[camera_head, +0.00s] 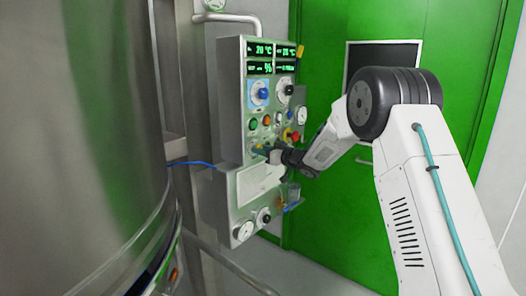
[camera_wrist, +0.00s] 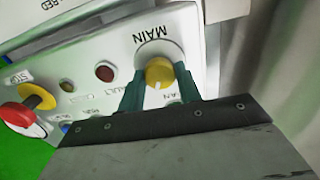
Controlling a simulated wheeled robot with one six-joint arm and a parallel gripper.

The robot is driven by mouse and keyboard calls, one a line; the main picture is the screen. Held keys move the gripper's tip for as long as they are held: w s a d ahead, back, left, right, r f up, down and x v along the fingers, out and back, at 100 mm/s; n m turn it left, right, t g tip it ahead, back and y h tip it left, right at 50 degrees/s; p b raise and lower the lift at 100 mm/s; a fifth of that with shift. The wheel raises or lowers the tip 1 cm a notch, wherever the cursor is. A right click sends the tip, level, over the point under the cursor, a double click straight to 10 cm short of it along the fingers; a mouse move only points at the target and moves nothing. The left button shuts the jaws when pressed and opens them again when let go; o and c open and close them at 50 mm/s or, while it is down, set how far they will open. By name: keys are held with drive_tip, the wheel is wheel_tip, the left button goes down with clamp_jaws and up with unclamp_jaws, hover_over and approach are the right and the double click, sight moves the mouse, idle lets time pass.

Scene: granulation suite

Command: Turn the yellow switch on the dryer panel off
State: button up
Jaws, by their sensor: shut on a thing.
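The dryer panel (camera_head: 232,110) is a tall grey box with green displays, lamps and knobs. It also fills the upper part of the wrist view (camera_wrist: 110,45). The yellow switch (camera_wrist: 159,71) is a round knob on a pale disc, beside the upside-down word MAIN. My gripper (camera_wrist: 160,84) has its two dark green fingers on either side of this knob, shut on it. In the head view my gripper (camera_head: 275,156) is at the panel's lower middle and hides most of the knob. The knob's exact setting is hard to read.
A red and yellow stop button (camera_wrist: 26,112) sticks out left of the switch in the wrist view. A dark red lamp (camera_wrist: 104,73) lies between them. A large steel vessel (camera_head: 85,130) stands left of the panel, and a green door (camera_head: 330,215) is behind.

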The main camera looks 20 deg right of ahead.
drive_tip(key=n, duration=1.1)
drive_tip(key=shift+f, duration=0.1)
drive_tip(key=shift+n, duration=0.5)
drive_tip(key=o, duration=1)
drive_tip(key=shift+s, duration=0.1)
drive_tip(key=v, duration=0.7)
drive_tip(key=shift+s+d, duration=0.25)
